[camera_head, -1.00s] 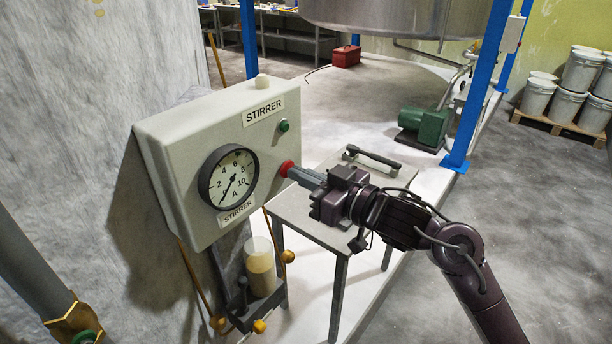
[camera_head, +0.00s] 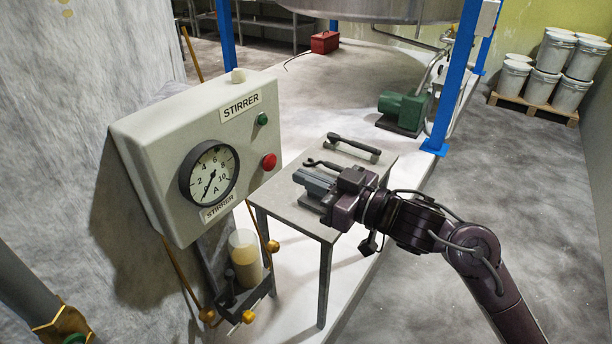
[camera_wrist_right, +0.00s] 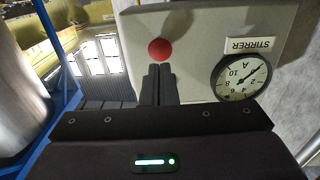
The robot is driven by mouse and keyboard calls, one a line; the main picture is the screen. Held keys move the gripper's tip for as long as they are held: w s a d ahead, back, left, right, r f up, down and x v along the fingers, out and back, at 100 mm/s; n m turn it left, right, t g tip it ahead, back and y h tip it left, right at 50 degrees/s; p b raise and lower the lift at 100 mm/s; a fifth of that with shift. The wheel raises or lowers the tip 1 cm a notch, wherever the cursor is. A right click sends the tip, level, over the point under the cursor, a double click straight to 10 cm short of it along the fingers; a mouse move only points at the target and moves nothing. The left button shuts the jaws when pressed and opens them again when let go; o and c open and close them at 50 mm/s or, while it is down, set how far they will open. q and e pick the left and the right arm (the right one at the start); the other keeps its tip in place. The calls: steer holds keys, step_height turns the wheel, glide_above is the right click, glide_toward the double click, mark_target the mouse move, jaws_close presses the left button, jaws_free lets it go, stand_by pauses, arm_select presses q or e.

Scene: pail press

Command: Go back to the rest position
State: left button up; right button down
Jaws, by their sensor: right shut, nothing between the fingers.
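My right gripper (camera_head: 312,183) is shut and empty. In the head view it hangs over the small grey table, to the right of the stirrer box and apart from it. The grey stirrer box (camera_head: 165,135) carries a red button (camera_head: 269,162), a green button (camera_head: 262,119) and a round gauge (camera_head: 209,173) with its needle near 0. In the right wrist view the shut fingers (camera_wrist_right: 158,84) point towards the box, just below the red button (camera_wrist_right: 160,49). The gauge (camera_wrist_right: 241,77) shows upside down there. My left gripper is not in view.
The small table (camera_head: 285,205) holds dark handled tools (camera_head: 352,148) close to my gripper. A jar with a pale liquid (camera_head: 245,257) stands on a bracket under the box. A blue post (camera_head: 450,95) and a green pump (camera_head: 402,109) stand behind. Grey floor lies open on the right.

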stand_by(0.4)
steer(key=w+d+f+m+t+h, duration=0.1)
steer(key=w+d+f+m+h, duration=0.25)
steer(key=f, duration=0.65)
steer(key=w+d+f+m+t+h, duration=0.15)
steer(key=w+d+f, duration=0.25)
steer(key=f, duration=0.7)
steer(key=s+d+f+m+g+h, duration=0.2)
steer(key=s+d+f, duration=0.15)
steer(key=f, duration=0.85)
steer(key=s+d+f+m+g+h, duration=0.1)
steer(key=s+d+f+h, duration=0.25)
steer(key=f, duration=0.85)
steer(key=s+d+f+m+g+h, duration=0.1)
steer(key=s+d+f+g, duration=0.1)
steer(key=s+f, duration=0.7)
steer(key=s+d+f+g+h, duration=0.1)
steer(key=s+d+f+g, duration=0.1)
steer(key=s+f, duration=0.65)
steer(key=s+d+f+g+h, duration=0.1)
steer(key=s+f, duration=0.4)
steer(key=s, duration=0.8)
steer(key=s+d+f+g+h, duration=0.1)
steer(key=s+f+g, duration=0.3)
steer(key=s, duration=0.8)
steer(key=shift+s+d+f+n, duration=0.2)
steer(key=shift+s+f+n, duration=0.15)
steer(key=shift+f, duration=0.25)
